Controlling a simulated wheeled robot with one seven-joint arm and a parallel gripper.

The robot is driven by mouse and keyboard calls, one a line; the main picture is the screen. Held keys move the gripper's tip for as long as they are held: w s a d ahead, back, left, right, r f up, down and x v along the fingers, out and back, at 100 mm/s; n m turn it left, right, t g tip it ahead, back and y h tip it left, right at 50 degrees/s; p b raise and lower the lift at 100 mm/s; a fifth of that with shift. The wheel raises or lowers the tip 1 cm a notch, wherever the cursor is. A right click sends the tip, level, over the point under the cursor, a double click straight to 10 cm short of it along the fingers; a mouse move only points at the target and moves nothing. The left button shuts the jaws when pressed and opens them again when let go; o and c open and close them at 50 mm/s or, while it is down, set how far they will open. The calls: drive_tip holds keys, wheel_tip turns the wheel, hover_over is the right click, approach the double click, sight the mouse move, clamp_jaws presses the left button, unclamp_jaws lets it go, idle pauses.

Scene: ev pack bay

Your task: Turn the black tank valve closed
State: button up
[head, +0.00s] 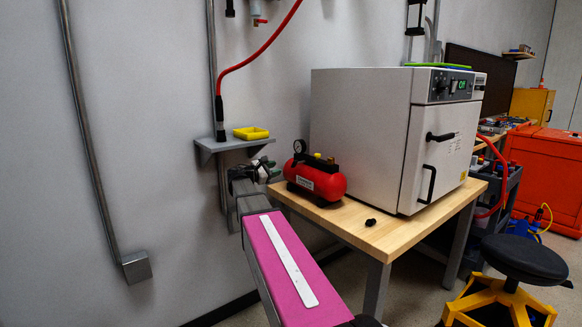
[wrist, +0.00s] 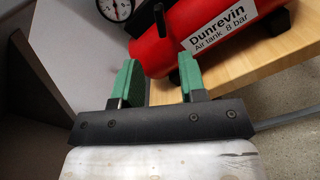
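A red air tank (head: 318,182) lies on the wooden bench, with a round gauge (head: 299,146) at its left end. In the wrist view the tank (wrist: 190,45) carries a white "Dunrevin Air tank 8 bar" label, and the gauge (wrist: 115,8) is cut by the top edge. A black lever (wrist: 160,19), which looks like the tank valve, stands up at the tank's near end. My gripper (wrist: 160,75) is open and empty, its green-padded fingers apart, short of the lever. In the head view my gripper (head: 258,171) is just left of the tank.
A white oven (head: 361,135) stands on the bench (head: 388,238) right behind the tank. A small black piece (head: 370,222) lies near the bench's front edge. A grey wall shelf (head: 208,145) with a yellow tray (head: 251,133) is left of the tank.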

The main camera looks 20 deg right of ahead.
sight(293, 165)
drive_tip(key=x, duration=0.9)
drive_tip(key=shift+d, duration=0.1)
clamp_jaws()
